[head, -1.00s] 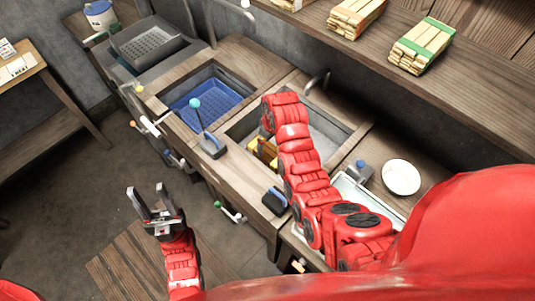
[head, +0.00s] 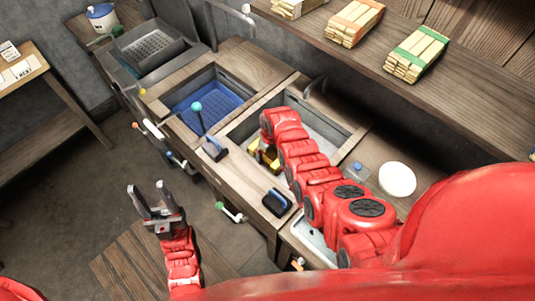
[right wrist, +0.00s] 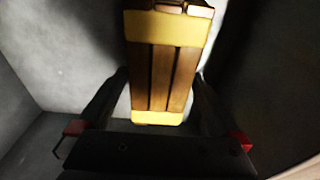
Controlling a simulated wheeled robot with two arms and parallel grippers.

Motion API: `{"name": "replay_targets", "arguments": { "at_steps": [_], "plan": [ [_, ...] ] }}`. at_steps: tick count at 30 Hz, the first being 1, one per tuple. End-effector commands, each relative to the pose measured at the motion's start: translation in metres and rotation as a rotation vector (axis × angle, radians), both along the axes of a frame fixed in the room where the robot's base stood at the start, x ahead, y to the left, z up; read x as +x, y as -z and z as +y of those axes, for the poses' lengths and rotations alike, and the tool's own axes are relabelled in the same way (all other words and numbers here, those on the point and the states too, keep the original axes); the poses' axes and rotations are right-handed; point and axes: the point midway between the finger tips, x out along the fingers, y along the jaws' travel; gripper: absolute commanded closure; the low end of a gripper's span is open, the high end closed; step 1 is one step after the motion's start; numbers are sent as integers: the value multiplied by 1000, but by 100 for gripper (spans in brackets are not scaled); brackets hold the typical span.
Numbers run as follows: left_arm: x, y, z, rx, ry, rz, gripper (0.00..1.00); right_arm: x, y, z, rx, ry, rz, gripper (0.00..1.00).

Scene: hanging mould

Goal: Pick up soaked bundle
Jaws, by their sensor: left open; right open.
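The soaked bundle (right wrist: 162,70), brown sticks with two yellow bands, stands out between the fingers of my right gripper (right wrist: 160,92) in the right wrist view. The right gripper is open, one finger on each side of the bundle; I cannot tell if either touches it. In the head view my right arm reaches into the right-hand sink basin (head: 325,128), and only small yellow parts of the bundle (head: 256,153) show beside the arm. My left gripper (head: 146,190) is open and empty, over the floor left of the counter.
A basin with a blue grate (head: 203,97) lies left of the sink. A blue-knobbed lever (head: 197,108) and a dark blue-edged block (head: 277,203) are on the counter's front. Banded bundles (head: 417,55) lie on the shelf above. A white bowl (head: 397,179) stands right of the sink.

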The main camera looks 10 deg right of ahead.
Motion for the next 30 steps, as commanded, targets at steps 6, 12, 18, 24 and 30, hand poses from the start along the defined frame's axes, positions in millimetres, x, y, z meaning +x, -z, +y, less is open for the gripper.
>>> {"name": "replay_targets", "arguments": {
  "at_steps": [6, 12, 18, 24, 30],
  "plan": [
    [0, -1, 0, 0, 0, 0, 50, -1, 4, 0, 0, 1, 2, 0],
    [0, 0, 0, 0, 0, 0, 50, -1, 4, 0, 0, 1, 2, 11],
    [0, -1, 0, 0, 0, 0, 50, -1, 4, 0, 0, 1, 2, 47],
    [0, -1, 0, 0, 0, 0, 50, -1, 4, 0, 0, 1, 2, 83],
    [0, -1, 0, 0, 0, 0, 50, -1, 3, 0, 0, 1, 2, 100]
  ]
}}
